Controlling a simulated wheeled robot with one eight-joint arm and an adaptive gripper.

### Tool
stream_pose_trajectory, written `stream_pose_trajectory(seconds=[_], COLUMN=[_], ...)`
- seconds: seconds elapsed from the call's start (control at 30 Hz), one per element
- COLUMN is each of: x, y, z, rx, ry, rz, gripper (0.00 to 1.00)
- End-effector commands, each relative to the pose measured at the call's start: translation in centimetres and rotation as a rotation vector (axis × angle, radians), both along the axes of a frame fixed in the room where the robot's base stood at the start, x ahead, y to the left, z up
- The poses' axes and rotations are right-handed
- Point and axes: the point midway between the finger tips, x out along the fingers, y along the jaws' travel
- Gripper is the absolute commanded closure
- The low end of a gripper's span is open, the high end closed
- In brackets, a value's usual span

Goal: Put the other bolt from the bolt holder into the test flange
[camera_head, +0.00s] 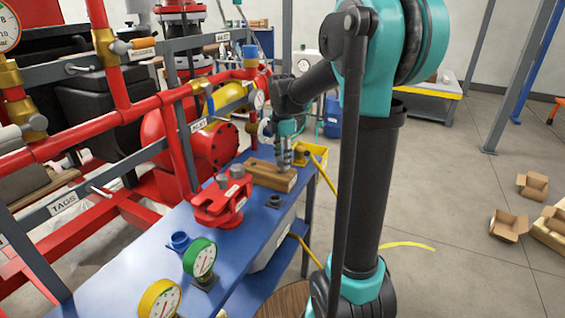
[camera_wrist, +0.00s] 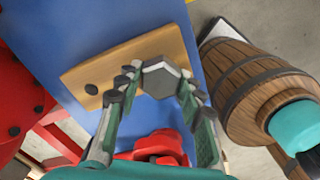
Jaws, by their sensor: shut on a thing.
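The wooden bolt holder (camera_head: 262,174) lies on the blue bench, and an empty dark hole (camera_wrist: 91,89) shows at its left in the wrist view. My gripper (camera_head: 285,163) points down over the holder's far right part. In the wrist view its fingers are shut on the bolt (camera_wrist: 161,77), whose grey hex head shows between them. The bolt's shank is hidden, so I cannot tell whether it is still in the holder (camera_wrist: 135,62). The red test flange (camera_head: 219,206) stands on the bench nearer the camera, with grey pieces on top. It also shows in the wrist view (camera_wrist: 160,143).
Two gauges, green (camera_head: 200,258) and yellow (camera_head: 159,300), sit at the bench's near end. A dark nut-like part (camera_head: 274,201) lies beside the flange. A yellow box (camera_head: 313,155) stands behind the holder. Red pipework borders the left; a barrel (camera_wrist: 255,85) is beside the bench.

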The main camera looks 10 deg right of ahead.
Motion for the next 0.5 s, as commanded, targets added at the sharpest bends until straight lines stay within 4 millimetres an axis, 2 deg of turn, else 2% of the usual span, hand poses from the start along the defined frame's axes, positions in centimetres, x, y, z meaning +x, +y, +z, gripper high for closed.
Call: stream_pose_trajectory(seconds=[0.5], x=[0.0], y=[0.0], z=[2.4], rx=[0.000], ry=[0.000], rz=[0.000], gripper=[0.93])
